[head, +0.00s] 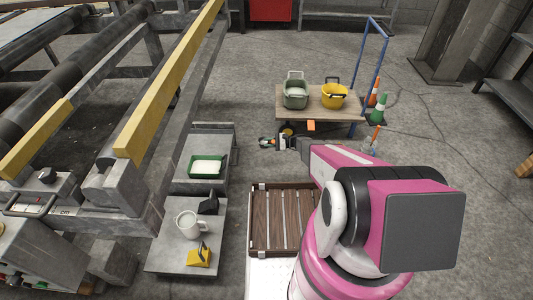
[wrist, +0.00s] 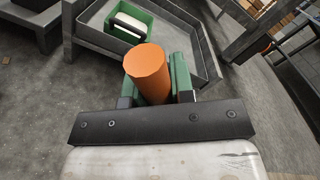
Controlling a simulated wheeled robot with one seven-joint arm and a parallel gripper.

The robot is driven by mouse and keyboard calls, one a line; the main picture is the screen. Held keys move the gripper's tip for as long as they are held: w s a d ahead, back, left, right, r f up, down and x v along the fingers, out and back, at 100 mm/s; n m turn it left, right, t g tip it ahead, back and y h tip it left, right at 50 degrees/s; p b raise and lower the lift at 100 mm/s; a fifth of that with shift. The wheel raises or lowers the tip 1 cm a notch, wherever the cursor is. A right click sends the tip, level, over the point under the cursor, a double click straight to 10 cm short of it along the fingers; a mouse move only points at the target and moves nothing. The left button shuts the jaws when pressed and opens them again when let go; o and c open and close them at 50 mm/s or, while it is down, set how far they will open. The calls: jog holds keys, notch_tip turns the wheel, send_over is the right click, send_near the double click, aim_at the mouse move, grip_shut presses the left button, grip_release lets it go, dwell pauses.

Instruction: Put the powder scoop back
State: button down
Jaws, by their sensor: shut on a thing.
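My gripper (head: 268,142) is out over the floor, between the grey stand on the left and the wooden cart. In the wrist view its green fingers (wrist: 158,78) are shut on an orange cylinder (wrist: 148,68). The cylinder looks like a handle; whatever is below it is hidden, so I cannot tell whether it is the powder scoop. A green tray (head: 192,171) with white contents sits on the grey stand (head: 222,133), left of my gripper. The tray also shows in the wrist view (wrist: 146,20), beyond the cylinder.
A nearer grey stand (head: 165,262) holds a white mug (head: 188,226), a black object (head: 208,204) and a yellow block (head: 199,258). The cart (head: 312,112) carries a grey-green bucket (head: 295,97) and a yellow bucket (head: 334,97). A brown slatted crate (head: 265,220) lies below my arm.

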notch_tip(320, 180, down, 6)
jog(key=a+g, duration=0.1)
jog(key=a, duration=0.1)
jog(key=w+d+f, duration=0.4)
jog(key=w+f, duration=0.6)
jog(key=shift+f+n, duration=0.3)
jog(key=shift+f, duration=0.05)
jog(key=shift+d, duration=0.1)
jog(key=c, duration=1)
grip_release()
jog(key=shift+f, duration=0.15)
